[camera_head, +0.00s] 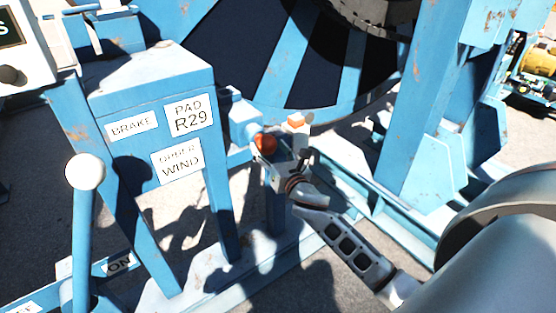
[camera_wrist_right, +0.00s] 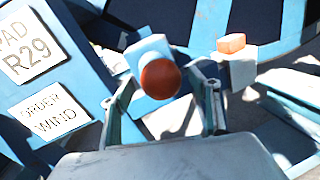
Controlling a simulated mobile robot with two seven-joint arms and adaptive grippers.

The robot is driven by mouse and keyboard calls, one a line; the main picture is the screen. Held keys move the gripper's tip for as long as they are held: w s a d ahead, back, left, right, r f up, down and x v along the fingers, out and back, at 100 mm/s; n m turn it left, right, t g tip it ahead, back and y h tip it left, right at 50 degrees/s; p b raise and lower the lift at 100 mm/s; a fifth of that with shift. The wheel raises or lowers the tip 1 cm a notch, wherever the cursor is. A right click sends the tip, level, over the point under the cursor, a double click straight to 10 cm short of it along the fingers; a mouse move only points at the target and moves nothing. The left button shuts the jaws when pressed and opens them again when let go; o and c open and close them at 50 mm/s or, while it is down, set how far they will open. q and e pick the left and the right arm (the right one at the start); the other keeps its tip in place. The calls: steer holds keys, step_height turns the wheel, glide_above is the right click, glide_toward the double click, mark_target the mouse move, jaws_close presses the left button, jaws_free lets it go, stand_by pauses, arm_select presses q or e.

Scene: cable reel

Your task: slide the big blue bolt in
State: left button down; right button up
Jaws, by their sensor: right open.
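The blue bolt shows as a short blue block (camera_head: 241,117) with a round orange-red knob (camera_head: 265,144) on its near end, beside the blue reel frame. In the right wrist view the knob (camera_wrist_right: 160,79) hides part of the bolt's light blue end (camera_wrist_right: 148,48) behind it. My right gripper (camera_head: 279,160) is at the knob. Its fingers (camera_wrist_right: 166,92) are open, one on each side of the knob. I cannot tell whether either finger touches it. How far the bolt sits in its seat is hidden. My left gripper is not in view.
A small orange-topped block (camera_head: 296,121) stands just right of the knob. A blue cabinet (camera_head: 150,100) with BRAKE, PAD R29 and WIND labels is at the left. A white-knobbed lever (camera_head: 85,190) stands in front. The big reel (camera_head: 300,60) and a blue post (camera_head: 415,100) rise behind.

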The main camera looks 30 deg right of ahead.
steer(key=s+a, duration=0.1)
steer(key=s, duration=0.8)
steer(key=s+a+f+m+g+y, duration=0.2)
steer(key=s+a+f+m, duration=0.5)
steer(key=s+f+m, duration=0.5)
steer(key=s+a+f+m+g+y, duration=0.3)
steer(key=s+a+f+m+g, duration=0.2)
steer(key=s+a+f+m, duration=0.3)
steer(key=s+f+m, duration=0.3)
steer(key=f+m, duration=0.3)
steer(key=m, duration=0.2)
steer(key=shift+s+f, duration=0.3)
steer(key=shift+s, duration=0.1)
